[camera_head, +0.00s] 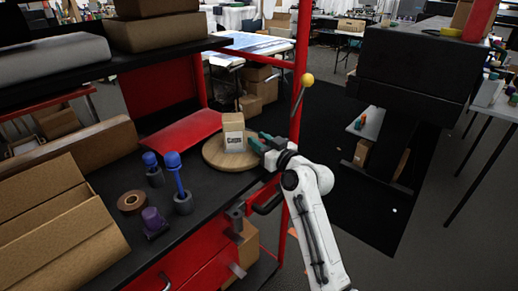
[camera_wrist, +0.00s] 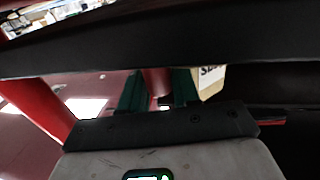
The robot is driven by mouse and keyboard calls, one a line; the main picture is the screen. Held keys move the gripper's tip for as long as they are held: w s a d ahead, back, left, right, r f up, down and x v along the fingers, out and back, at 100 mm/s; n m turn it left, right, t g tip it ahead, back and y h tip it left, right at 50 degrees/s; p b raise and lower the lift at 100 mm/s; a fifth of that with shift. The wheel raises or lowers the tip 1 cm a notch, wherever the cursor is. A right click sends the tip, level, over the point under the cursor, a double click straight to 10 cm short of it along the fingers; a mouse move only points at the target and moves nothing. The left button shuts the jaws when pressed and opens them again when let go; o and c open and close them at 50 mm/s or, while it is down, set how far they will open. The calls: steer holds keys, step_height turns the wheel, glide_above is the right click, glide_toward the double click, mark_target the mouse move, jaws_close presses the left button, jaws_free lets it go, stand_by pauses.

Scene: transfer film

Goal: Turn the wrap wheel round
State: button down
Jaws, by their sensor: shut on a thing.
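The wrap wheel (camera_head: 212,160) is a round, flat wooden disc lying on the black bench top. A small upright tan carton with a white label (camera_head: 234,133) stands on it; part of the carton also shows in the wrist view (camera_wrist: 211,80). My gripper (camera_head: 255,142) is at the right edge of the wheel, beside the carton. In the wrist view its two green fingers (camera_wrist: 158,90) stand either side of a short reddish-brown round peg (camera_wrist: 157,80). The peg's lower part is hidden, so how it joins the wheel cannot be seen.
A red post (camera_head: 298,85) with a yellow-knobbed lever (camera_head: 307,79) rises close to my arm. Blue-topped tools (camera_head: 181,195), a brown tape roll (camera_head: 131,202) and a purple item (camera_head: 154,220) stand left of the wheel. An open cardboard box (camera_head: 50,225) fills the left.

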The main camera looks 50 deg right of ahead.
steer(key=shift+w+d+f+b, duration=0.1)
steer(key=shift+w+d+b, duration=0.1)
steer(key=shift+d+b, duration=0.5)
steer(key=shift+w+d+f+b, duration=0.1)
steer(key=shift+w+d+b, duration=0.15)
steer(key=shift+b, duration=0.75)
steer(key=n+y+b, duration=0.1)
steer(key=y+b, duration=0.1)
steer(key=w+d+n+y+b, duration=0.1)
steer(key=n+y+b, duration=0.1)
steer(key=shift+w+d+y, duration=0.1)
steer(key=shift+w+y, duration=0.1)
steer(key=shift+y, duration=0.1)
steer(key=shift+w+d+r+b, duration=0.1)
steer(key=shift+w+b, duration=0.2)
steer(key=shift+b, duration=0.45)
steer(key=shift+w+r, duration=0.1)
steer(key=shift+w, duration=0.05)
steer(key=c, duration=0.9)
jaws_free()
steer(key=s+d, duration=0.1)
steer(key=s, duration=0.9)
steer(key=shift+s, duration=0.35)
